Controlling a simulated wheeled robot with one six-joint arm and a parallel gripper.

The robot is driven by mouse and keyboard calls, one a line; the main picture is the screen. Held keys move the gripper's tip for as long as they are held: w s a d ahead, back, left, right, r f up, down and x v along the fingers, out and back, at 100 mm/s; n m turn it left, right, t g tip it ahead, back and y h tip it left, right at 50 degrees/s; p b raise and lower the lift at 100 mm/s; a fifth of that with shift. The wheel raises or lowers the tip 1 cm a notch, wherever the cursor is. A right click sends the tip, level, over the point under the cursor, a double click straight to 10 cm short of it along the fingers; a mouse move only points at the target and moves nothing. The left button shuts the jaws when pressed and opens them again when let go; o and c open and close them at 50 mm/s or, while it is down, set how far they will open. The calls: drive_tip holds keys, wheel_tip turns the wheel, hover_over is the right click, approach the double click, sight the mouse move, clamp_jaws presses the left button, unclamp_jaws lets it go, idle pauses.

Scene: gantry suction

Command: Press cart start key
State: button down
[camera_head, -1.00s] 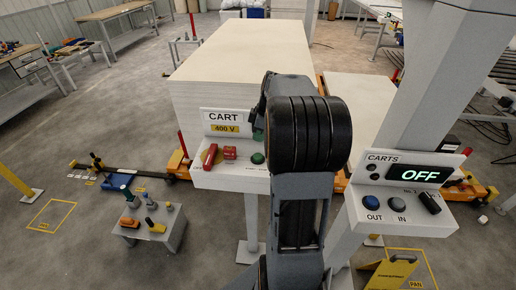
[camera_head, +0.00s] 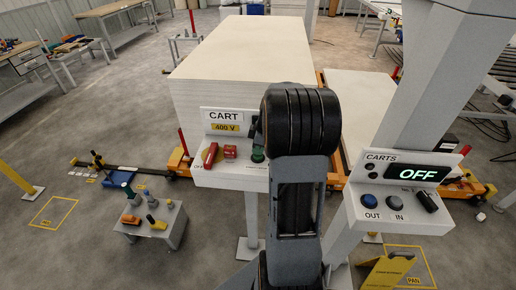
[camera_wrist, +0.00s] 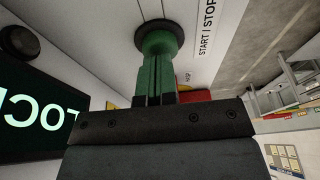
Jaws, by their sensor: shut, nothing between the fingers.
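The cart panel (camera_head: 226,180) carries a "CART 400 V" sign, red controls and a round green key (camera_head: 257,154) at its right end. In the wrist view the green key (camera_wrist: 160,40) sits in a black collar beside a "START | STOP" label. My gripper (camera_head: 258,143) is shut and empty, with its tips right at the green key. In the wrist view its narrow fingers (camera_wrist: 156,72) point at the key and overlap it. I cannot tell whether they touch it or whether it is pressed in. My black wrist hides the panel's right side.
The carts panel (camera_head: 400,210) at right shows a lit "OFF" display (camera_head: 418,173), with OUT and IN buttons below. A grey post stands behind it. A pale board stack (camera_head: 245,50) rises behind the cart panel. A small table (camera_head: 150,222) with knobs stands front left. A dark display (camera_wrist: 35,120) with partly visible lit letters shows in the wrist view.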

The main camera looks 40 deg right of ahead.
wheel_tip(320, 180, down, 2)
drive_tip(key=b, duration=0.2)
drive_tip(key=shift+f+b, duration=0.15)
drive_tip(key=shift+b, duration=0.2)
drive_tip(key=shift+s+a, duration=0.1)
drive_tip(key=shift+s, duration=0.1)
drive_tip(key=shift+f, duration=0.1)
drive_tip(key=r+p, duration=0.1)
drive_tip(key=r, duration=0.1)
drive_tip(key=r+p, duration=0.2)
drive_tip(key=r, duration=0.1)
drive_tip(key=shift+w+r, duration=0.3)
drive_tip(key=shift+w, duration=0.05)
drive_tip(key=b+v, duration=0.2)
drive_tip(key=v, duration=0.7)
drive_tip(key=shift+r, duration=0.1)
idle(0.3)
